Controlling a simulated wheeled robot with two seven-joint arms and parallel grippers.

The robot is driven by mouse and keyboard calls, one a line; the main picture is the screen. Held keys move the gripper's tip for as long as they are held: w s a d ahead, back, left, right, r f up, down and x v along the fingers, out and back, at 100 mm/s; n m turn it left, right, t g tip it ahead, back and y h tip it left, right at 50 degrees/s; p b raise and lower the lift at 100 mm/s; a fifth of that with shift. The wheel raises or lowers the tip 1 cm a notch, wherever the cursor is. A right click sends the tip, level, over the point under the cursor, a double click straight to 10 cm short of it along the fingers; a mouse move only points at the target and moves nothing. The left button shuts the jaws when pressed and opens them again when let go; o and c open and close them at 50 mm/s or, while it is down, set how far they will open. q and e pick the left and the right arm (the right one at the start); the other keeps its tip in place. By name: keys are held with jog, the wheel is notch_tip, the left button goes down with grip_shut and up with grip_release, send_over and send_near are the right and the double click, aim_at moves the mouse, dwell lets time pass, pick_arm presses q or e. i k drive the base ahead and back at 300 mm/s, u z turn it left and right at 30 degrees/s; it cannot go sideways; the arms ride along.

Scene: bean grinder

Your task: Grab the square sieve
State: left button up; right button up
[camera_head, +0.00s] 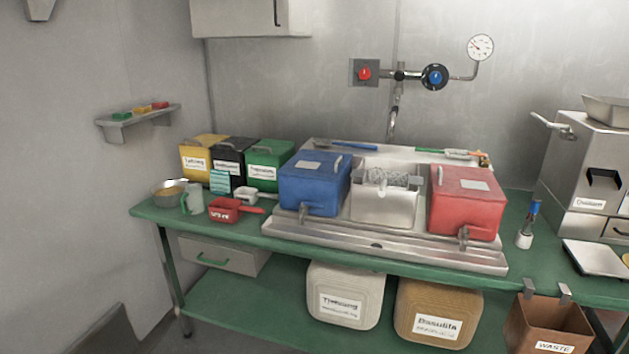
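I cannot tell for sure which thing is the square sieve. A steel square bin (384,204) stands between the blue and red boxes, with a wire-like metal piece (387,178) in its open top. A small pale square-headed tool (246,193) with a handle lies on the left of the green bench, next to a red scoop (224,211). Neither of my grippers shows in the head view.
The green bench (146,210) carries a blue box (315,187) and a red box (464,208) with taps, on a steel drain tray (450,256). A steel machine (590,160) stands right. A brown waste bin (547,327) hangs at the front edge.

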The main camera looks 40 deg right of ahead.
aim_at(385, 189)
jog(key=z, duration=0.2)
jog(key=i, duration=1.1)
jog(key=z, duration=0.65)
